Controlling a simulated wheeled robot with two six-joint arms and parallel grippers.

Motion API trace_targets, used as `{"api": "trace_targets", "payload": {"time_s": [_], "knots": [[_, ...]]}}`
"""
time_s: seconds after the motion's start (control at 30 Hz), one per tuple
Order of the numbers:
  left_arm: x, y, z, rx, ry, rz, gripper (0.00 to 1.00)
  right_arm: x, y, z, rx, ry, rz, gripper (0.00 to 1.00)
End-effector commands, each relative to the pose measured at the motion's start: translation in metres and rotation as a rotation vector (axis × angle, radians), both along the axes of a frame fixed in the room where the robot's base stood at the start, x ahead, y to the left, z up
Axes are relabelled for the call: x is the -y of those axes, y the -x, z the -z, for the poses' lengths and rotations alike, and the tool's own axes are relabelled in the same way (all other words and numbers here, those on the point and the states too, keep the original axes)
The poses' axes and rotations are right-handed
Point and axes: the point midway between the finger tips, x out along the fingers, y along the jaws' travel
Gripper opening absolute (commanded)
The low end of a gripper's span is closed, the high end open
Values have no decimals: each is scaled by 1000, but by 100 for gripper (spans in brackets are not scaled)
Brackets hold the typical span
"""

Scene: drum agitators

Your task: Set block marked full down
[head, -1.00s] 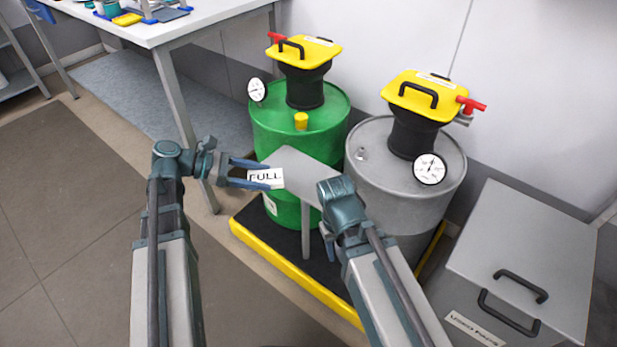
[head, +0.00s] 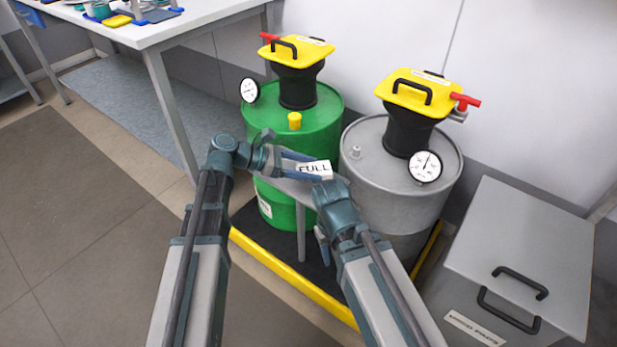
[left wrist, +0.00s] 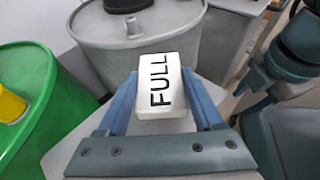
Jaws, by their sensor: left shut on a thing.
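The white block marked FULL (head: 314,167) is between the fingers of my left gripper (head: 306,169), which is shut on it. The label faces up and reads clearly in the left wrist view (left wrist: 161,85). The block is over the small grey stand (head: 288,187), whose top is largely hidden by the gripper and arms. I cannot tell whether the block touches the stand. My right gripper (head: 321,244) hangs low beside the stand post, mostly hidden by its own wrist, so its jaws cannot be read.
A green drum (head: 322,122) and a grey drum (head: 372,177), each with a yellow-lidded neck and dial, stand behind on a yellow-edged platform (head: 290,280). A grey lidded bin (head: 530,245) is at right. A white workbench (head: 190,22) is at back left.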

Motion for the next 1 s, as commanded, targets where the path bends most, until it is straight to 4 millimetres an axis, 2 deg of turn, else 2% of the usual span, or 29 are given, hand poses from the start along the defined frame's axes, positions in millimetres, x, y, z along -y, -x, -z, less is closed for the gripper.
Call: {"api": "trace_targets", "payload": {"time_s": [0.1, 0.27, 0.7, 0.73, 0.87, 0.9, 1.0], "knots": [[0, 0, 17, 0, 0, 0, 13, 0, 0, 17, 0, -1, -2, 50], [0, 0, 34, 0, 0, 0, 13, -1, 0, 34, 0, -5, -6, 50], [0, 0, 37, 0, 0, 0, 13, -1, 0, 37, 0, -5, -7, 50], [0, 0, 36, 0, 0, 1, 72, -1, 0, 36, -1, -6, -7, 50], [0, 0, 35, 0, 0, 1, 95, -1, 0, 35, 0, -5, -7, 50], [0, 0, 35, 0, 0, 1, 98, -1, 0, 35, 0, -5, -7, 50], [0, 0, 35, 0, 0, 1, 98, -1, 0, 35, 0, -5, -7, 50]]}}
